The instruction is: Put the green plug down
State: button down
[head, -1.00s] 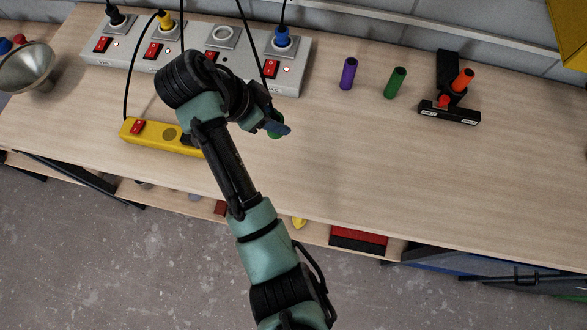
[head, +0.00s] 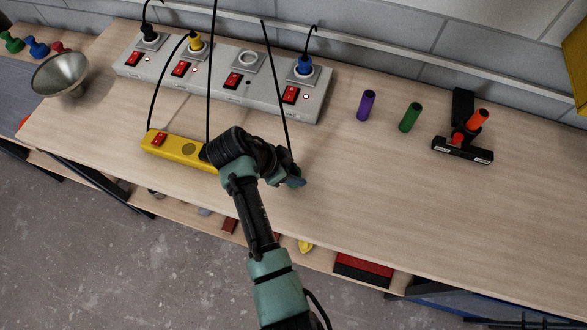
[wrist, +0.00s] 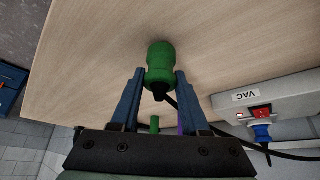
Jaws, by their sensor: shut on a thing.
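The green plug (wrist: 160,64) is between the two blue fingers of my gripper (wrist: 158,88) in the wrist view, and my gripper is shut on it. A dark cord runs from the plug's lower end. The light wooden tabletop lies past the plug's far end; I cannot tell whether they touch. In the head view my gripper (head: 294,180) is over the table's front part, right of the yellow power strip (head: 178,149). The plug is hidden by my gripper there.
A grey power strip (head: 265,92) with black, yellow and blue plugs and one empty socket stands behind. Hanging cords pass near my arm. Purple (head: 366,105) and green (head: 410,117) cylinders and a black holder (head: 462,150) stand right. The wooden table (head: 370,200) is clear at front right.

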jog(key=shift+f+b, duration=0.55)
jog(key=shift+f, duration=0.05)
jog(key=shift+c, duration=2)
grip_release()
jog(key=shift+r, duration=0.2)
jog(key=v, duration=1.2)
jog(key=shift+r, duration=0.5)
